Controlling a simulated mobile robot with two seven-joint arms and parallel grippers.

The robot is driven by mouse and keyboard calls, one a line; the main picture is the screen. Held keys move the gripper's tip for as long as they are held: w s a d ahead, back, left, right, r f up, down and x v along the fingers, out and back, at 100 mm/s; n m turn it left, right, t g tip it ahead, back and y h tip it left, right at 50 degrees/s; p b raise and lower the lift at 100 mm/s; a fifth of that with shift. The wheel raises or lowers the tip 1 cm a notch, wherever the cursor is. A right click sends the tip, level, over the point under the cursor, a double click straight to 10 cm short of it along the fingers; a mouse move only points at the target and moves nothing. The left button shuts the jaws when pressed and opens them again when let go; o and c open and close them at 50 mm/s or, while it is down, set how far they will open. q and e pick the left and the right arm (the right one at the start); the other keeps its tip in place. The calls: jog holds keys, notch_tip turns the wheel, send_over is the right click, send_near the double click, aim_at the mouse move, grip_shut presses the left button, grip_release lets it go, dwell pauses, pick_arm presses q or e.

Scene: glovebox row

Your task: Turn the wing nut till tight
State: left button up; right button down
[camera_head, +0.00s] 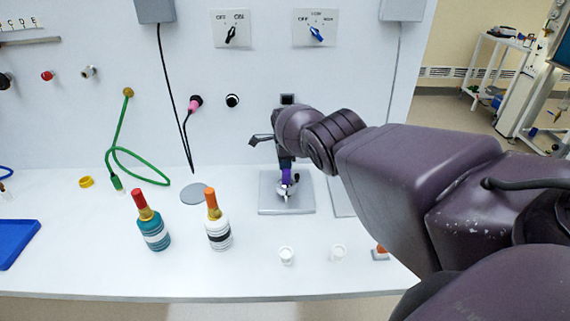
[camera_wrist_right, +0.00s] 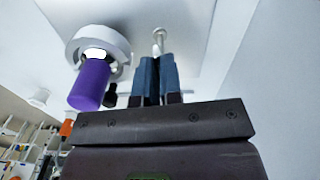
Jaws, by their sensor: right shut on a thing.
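The right arm reaches in from the right over a grey plate (camera_head: 267,204) on the bench. My right gripper (camera_wrist_right: 158,66) points at this plate, and its two blue fingers are shut close together around a small pale stud-like part (camera_wrist_right: 159,38), which I take to be the wing nut. Its wings are mostly hidden by the fingers. Beside the fingers in the wrist view, a purple cylinder (camera_wrist_right: 92,86) stands out of a white ring (camera_wrist_right: 79,40). The purple part shows small in the head view (camera_head: 286,176). My left gripper is not in view.
A teal bottle (camera_head: 153,236) and a white bottle (camera_head: 218,236) stand left of the plate. A blue tray (camera_head: 14,240) lies at far left. A green cable (camera_head: 125,160) hangs from the wall.

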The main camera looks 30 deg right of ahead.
jog(key=shift+d+r+m, duration=0.1)
jog(key=shift+m, duration=0.5)
jog(key=c, duration=1.3)
grip_release()
